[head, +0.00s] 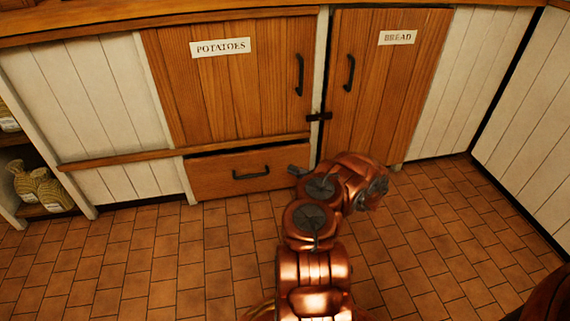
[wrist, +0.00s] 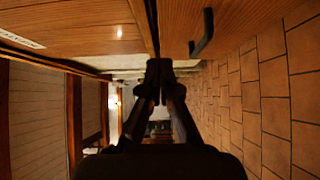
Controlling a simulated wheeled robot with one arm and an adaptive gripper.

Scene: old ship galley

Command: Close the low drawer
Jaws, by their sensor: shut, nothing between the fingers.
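The low drawer (head: 215,178) is a wooden front with a black handle (head: 251,173), below the cupboard door labelled POTATOES. A dark gap shows along its top edge, so it stands slightly open. My gripper (head: 294,170) is at the drawer's right end, partly hidden by my copper arm. In the wrist view my gripper (wrist: 160,68) is shut with nothing between its fingers. The drawer front (wrist: 245,22) and its handle (wrist: 203,32) show beyond the fingertips at upper right. I cannot tell whether the fingers touch the drawer.
The POTATOES door (head: 225,90) and the BREAD door (head: 380,85) are shut, with a dark latch (head: 319,116) between them. Sacks (head: 40,187) lie on a low shelf at left. A white plank wall (head: 530,130) stands at right.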

